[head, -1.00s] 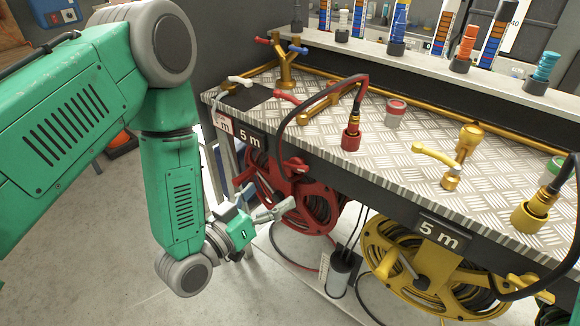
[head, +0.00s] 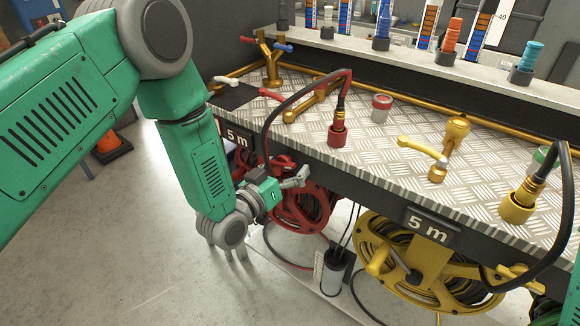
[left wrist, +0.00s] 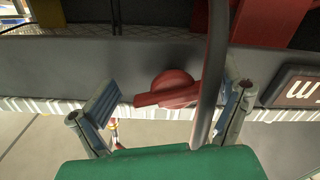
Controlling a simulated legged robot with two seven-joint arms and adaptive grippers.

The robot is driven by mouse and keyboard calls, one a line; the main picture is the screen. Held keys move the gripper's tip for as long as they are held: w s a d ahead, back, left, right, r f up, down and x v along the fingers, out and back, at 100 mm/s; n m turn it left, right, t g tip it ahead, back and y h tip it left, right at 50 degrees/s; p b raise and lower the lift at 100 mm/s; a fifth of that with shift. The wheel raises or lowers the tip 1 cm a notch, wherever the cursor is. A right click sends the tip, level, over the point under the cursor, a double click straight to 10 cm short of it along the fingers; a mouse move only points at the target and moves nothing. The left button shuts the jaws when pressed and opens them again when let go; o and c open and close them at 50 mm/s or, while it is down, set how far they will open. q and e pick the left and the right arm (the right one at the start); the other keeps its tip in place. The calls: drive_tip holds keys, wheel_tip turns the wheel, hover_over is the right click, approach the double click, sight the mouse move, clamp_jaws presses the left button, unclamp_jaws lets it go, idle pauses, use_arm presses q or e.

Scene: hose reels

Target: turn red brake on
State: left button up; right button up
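The red brake is a round red knob with a flat lever (left wrist: 168,90) on the dark side panel of the bench, in the middle of the left wrist view. My left gripper (left wrist: 171,100) is open, with one finger to each side of the knob in that view. It holds nothing, and I cannot tell whether it touches the knob. In the head view my left gripper (head: 296,178) is in front of the red hose reel (head: 304,212), below the bench edge. The knob is hard to make out there. My right gripper is not in view.
A black hose (left wrist: 211,75) crosses close to the knob, by the right finger in the left wrist view. The bench top (head: 290,140) carries a red hose nozzle (head: 338,134) and yellow fittings (head: 437,170). A yellow reel (head: 430,262) is to the right.

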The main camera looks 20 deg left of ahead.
use_arm(q)
drive_tip(key=shift+a, duration=0.3)
drive_tip(key=c, duration=0.7)
drive_tip(key=shift+s+a, duration=0.1)
drive_tip(key=shift+a, duration=0.65)
drive_tip(key=shift+c, duration=1)
drive_tip(key=shift+d+r+m, duration=0.15)
drive_tip(key=shift+d+m, duration=0.3)
drive_tip(key=shift+m, duration=0.95)
drive_tip(key=shift+a+m, duration=0.3)
drive_tip(key=o, duration=1.1)
drive_tip(key=shift+d, duration=0.1)
